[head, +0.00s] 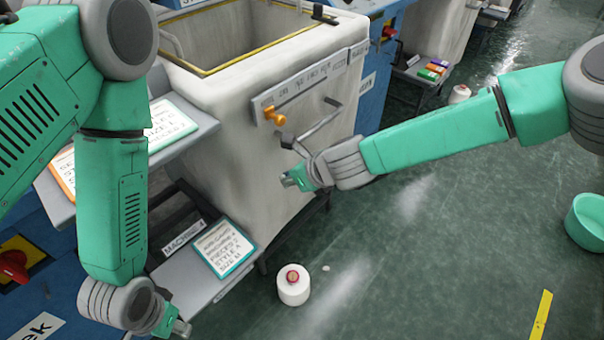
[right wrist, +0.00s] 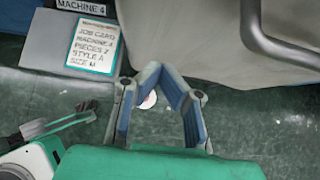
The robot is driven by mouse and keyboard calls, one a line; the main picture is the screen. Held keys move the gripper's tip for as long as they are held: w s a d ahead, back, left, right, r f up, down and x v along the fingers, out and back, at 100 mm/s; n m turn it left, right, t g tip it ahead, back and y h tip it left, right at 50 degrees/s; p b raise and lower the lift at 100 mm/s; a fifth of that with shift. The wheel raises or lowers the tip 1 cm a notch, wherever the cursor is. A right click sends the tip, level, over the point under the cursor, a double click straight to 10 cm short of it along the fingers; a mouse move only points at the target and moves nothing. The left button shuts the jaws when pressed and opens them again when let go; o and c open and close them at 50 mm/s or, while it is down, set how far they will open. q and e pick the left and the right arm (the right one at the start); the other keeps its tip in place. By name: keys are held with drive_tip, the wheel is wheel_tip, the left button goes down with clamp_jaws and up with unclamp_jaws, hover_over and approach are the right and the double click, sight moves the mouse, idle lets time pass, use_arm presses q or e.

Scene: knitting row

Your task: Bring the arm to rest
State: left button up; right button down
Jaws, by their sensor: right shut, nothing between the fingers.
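My right arm reaches in from the right in the head view. Its gripper (head: 292,180) hangs in the air in front of the white machine bin's front wall, near the grey bar handle. In the right wrist view the two blue-padded fingers of this gripper (right wrist: 160,70) meet at the tips with nothing between them. My left arm comes down on the left of the head view. Its gripper (head: 180,329) is at the bottom edge, partly cut off, and its jaws cannot be made out.
The white bin (head: 220,110) has an orange knob (head: 274,115) and a grey handle (head: 312,126). A job card (head: 222,248) lies on a low grey shelf. A white yarn cone (head: 293,288) and a green tub (head: 588,222) stand on the floor. Floor at centre right is clear.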

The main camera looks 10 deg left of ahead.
drive_tip(key=s+d+f+n+g+h, duration=0.1)
drive_tip(key=s+d+f+n+h, duration=0.1)
drive_tip(key=s+d+f+n, duration=0.5)
drive_tip(key=s+d+f+n+g+h, duration=0.1)
drive_tip(key=s+d+f+n+h, duration=0.15)
drive_tip(key=s+d+n, duration=0.5)
drive_tip(key=s+d+n+g+h, duration=0.1)
drive_tip(key=s+d+n, duration=0.4)
drive_tip(key=s+d, duration=0.4)
drive_tip(key=s+d+f+n+g+h, duration=0.1)
drive_tip(key=s+d+n, duration=0.5)
drive_tip(key=d, duration=0.8)
drive_tip(key=s+h, duration=0.1)
drive_tip(key=s, duration=0.2)
drive_tip(key=shift+a, duration=0.15)
